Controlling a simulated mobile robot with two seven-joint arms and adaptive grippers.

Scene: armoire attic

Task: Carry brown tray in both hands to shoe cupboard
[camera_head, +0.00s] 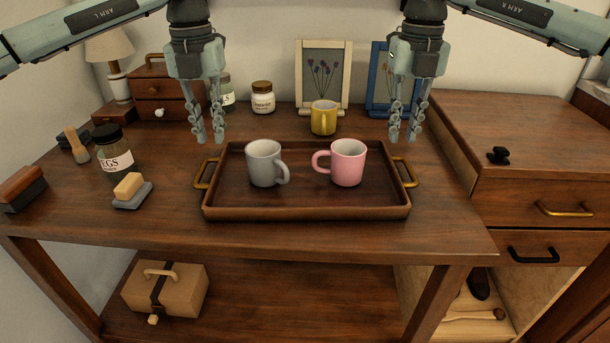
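The brown tray (305,212) lies flat on the wooden table, with a brass handle at each short end. A grey mug (263,163) and a pink mug (347,163) stand upright on it. My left gripper (208,138) points down above the tray's left handle (205,173), fingers apart and empty. My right gripper (404,138) points down above the right handle (406,172), fingers apart and empty. Neither gripper appears to touch the tray. The shoe cupboard is probably the wooden cabinet with drawers (545,140) at the right; I cannot tell for sure.
A yellow mug (324,118) stands behind the tray, near a cream picture frame (300,75) and a blue one (376,80). A dark-lidded jar (113,150), sponge (128,186) and brushes (22,189) occupy the table's left. The cabinet top is mostly clear, with a small black object (498,155).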

